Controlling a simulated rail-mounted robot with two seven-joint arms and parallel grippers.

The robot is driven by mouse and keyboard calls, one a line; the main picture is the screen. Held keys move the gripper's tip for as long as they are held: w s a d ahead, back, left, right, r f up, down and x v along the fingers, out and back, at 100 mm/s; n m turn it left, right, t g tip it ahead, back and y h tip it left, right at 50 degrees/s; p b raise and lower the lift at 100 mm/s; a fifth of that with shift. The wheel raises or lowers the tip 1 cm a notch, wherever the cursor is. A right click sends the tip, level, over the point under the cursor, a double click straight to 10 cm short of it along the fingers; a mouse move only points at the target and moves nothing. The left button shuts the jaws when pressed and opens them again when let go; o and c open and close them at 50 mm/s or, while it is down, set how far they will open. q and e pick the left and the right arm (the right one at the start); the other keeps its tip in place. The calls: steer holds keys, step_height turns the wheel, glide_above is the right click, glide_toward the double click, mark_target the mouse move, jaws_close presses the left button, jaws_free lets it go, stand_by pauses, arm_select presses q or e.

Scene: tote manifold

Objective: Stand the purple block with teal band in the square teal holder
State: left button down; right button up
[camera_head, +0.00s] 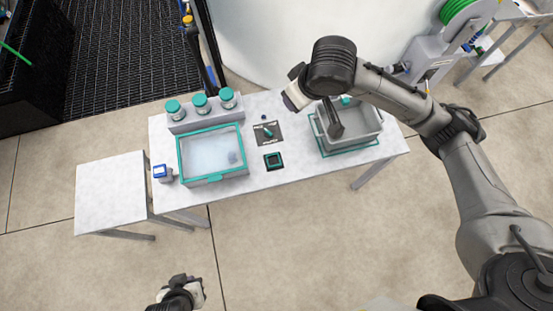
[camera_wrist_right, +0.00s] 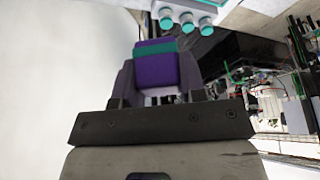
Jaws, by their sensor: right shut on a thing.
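The purple block with its teal band (camera_wrist_right: 157,68) is between the fingers of my right gripper (camera_wrist_right: 158,80) in the right wrist view. The gripper is shut on it. The square teal holder (camera_head: 273,160), with a dark middle, stands on the table left of that tote, apart from the gripper. My left gripper (camera_head: 185,285) is low in the head view, away from the table; its fingers are too unclear to judge.
The grey tote (camera_head: 352,139) sits in a teal frame. A teal-rimmed bin (camera_head: 212,180) stands at the left, with teal-capped jars (camera_head: 200,103) behind it. A dark mat (camera_head: 268,132) with a small teal item lies behind the holder. The table front by the holder is clear.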

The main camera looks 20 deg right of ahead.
step_height(320, 180, down, 40)
steer(key=s+n+g+y+b, duration=0.35)
steer(key=n+b, duration=0.95)
steer(key=b, duration=1.1)
steer(key=w+a+f+b, duration=0.1)
steer(key=w+f, duration=0.1)
steer(key=w, duration=0.2)
steer(key=w+a+f+b, duration=0.1)
steer(key=w+f, duration=0.2)
steer(key=w+a+f+b, duration=0.1)
steer(key=w+f, duration=0.1)
steer(key=w, duration=0.2)
steer(key=shift+w+a+f, duration=0.1)
steer(key=shift+w+f, duration=0.05)
steer(key=shift+w, duration=0.15)
steer(key=shift+f+b, duration=0.85)
steer(key=shift+f, duration=1.25)
steer(key=shift+f, duration=0.55)
